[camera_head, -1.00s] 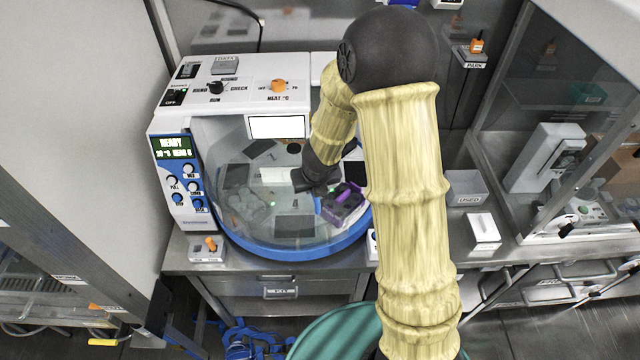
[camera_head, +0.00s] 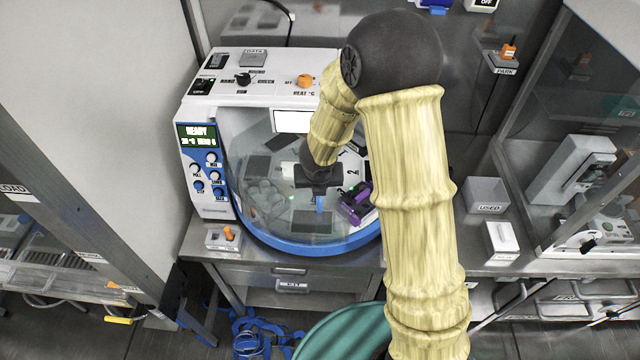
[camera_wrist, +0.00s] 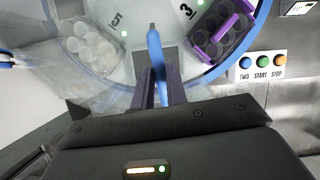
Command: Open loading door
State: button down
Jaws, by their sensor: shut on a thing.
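The machine (camera_head: 208,201) has a round clear cover (camera_head: 262,222) with a blue rim (camera_head: 290,246) at the front, which I take for the loading door. My gripper (camera_head: 320,186) is over the front of this round area, pointing down. In the wrist view my gripper (camera_wrist: 160,88) has its dark fingers closed on an upright blue bar, likely the door's handle (camera_wrist: 155,52). The bar also shows below the gripper in the head view (camera_head: 319,204). I cannot tell how far the door stands open.
A purple rack (camera_head: 356,205) sits inside at the right; the wrist view shows it too (camera_wrist: 222,35). A button panel (camera_wrist: 262,64) is right of the rim. A USED bin (camera_head: 486,198) stands on the bench. A grey wall panel (camera_head: 90,110) is at the left.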

jog(key=c, duration=1.4)
grip_release()
jog(key=shift+w, duration=0.1)
jog(key=shift+r, duration=0.1)
jog(key=p+v, duration=0.7)
jog(key=v, duration=1)
jog(key=shift+s+p, duration=0.2)
jog(key=shift+p, duration=0.2)
jog(key=shift+r, duration=0.1)
